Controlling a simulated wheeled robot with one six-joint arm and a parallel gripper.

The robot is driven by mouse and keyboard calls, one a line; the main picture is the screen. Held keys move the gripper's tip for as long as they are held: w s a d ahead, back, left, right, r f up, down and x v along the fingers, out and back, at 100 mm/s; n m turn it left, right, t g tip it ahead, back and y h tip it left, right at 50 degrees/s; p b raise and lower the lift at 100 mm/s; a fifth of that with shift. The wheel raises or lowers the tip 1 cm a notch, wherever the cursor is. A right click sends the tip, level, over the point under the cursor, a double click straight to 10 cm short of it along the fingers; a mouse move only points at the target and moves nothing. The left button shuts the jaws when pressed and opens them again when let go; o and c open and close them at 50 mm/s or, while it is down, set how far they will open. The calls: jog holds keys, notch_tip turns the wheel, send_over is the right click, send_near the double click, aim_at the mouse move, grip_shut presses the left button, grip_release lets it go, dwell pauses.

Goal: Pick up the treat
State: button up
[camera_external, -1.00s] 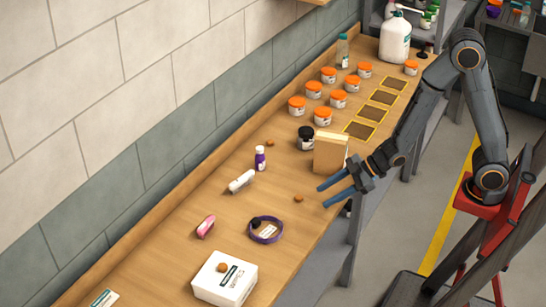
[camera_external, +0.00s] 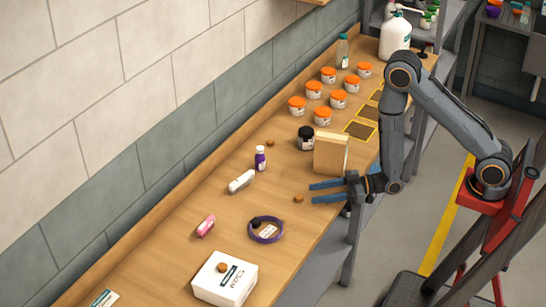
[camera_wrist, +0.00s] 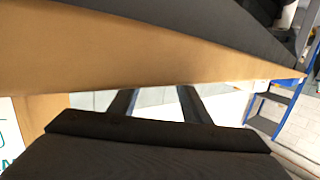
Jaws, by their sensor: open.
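A small brown treat (camera_external: 298,198) lies on the wooden workbench, just left of my fingertips in the external view. Two similar brown treats show: one (camera_external: 270,142) farther back near the wall side, one (camera_external: 222,267) on top of a white box (camera_external: 232,287). My gripper (camera_external: 311,193) is open and empty, its blue fingers reaching left over the bench's front edge, close to the nearest treat but apart from it. In the wrist view my two fingers (camera_wrist: 157,92) show apart with nothing visible between them; no treat can be made out there.
A tan box (camera_external: 330,155) stands just behind my gripper, with a dark jar (camera_external: 306,138) beside it. A purple collar (camera_external: 266,230), pink item (camera_external: 206,226), white tube (camera_external: 241,181) and purple bottle (camera_external: 260,158) lie or stand around. Orange-lidded jars (camera_external: 322,116) stand farther back.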

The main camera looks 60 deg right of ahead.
aim_at(302, 196)
jog(key=p+x, duration=0.2)
jog(key=x, duration=0.2)
jog(key=shift+a, duration=0.3)
jog(key=shift+w+a+f, duration=0.15)
jog(key=shift+w+a, duration=0.05)
jog(key=shift+w, duration=0.25)
grip_shut()
